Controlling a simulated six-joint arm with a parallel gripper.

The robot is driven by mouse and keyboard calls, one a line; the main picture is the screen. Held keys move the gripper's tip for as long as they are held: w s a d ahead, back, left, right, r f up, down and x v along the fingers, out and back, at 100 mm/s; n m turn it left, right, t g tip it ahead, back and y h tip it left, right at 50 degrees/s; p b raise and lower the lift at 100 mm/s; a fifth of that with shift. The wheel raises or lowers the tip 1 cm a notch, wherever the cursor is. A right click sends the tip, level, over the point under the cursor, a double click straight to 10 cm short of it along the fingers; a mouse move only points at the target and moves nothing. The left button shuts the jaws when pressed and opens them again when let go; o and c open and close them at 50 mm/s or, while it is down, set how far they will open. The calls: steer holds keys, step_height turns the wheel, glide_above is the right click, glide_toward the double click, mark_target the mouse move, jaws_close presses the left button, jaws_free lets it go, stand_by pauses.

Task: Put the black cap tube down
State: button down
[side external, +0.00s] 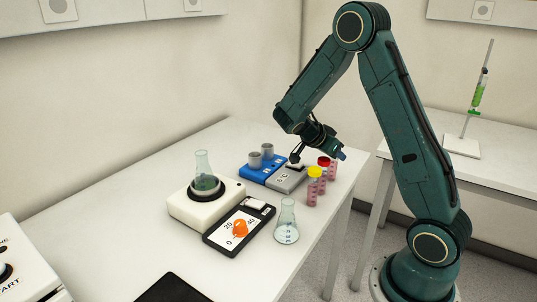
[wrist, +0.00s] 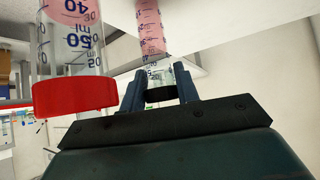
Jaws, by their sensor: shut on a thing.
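My gripper (wrist: 160,90) is shut on the black cap (wrist: 160,95) of a clear tube with pink liquid (wrist: 151,28); the wrist view shows it upside down. In the side view the held tube (side external: 333,171) hangs upright below my gripper (side external: 341,155), at the table's right edge. Its cap is hidden there, and I cannot tell whether its base touches the table. A red cap tube (side external: 323,163) stands close to its left, also large in the wrist view (wrist: 75,95). A yellow cap tube (side external: 314,172) stands in front of the red one.
A blue block with grey cups (side external: 263,168) and a grey device (side external: 287,180) lie left of the tubes. A flask (side external: 286,222), a scale with an orange item (side external: 240,228) and a white stirrer with a flask (side external: 205,205) stand nearer. The table's right edge is close.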

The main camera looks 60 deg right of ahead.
steer(key=shift+f, duration=0.2)
steer(key=c, duration=1)
jaws_free()
steer(key=shift+c, duration=0.2)
steer(key=shift+r, duration=0.2)
steer(key=v, duration=1.2)
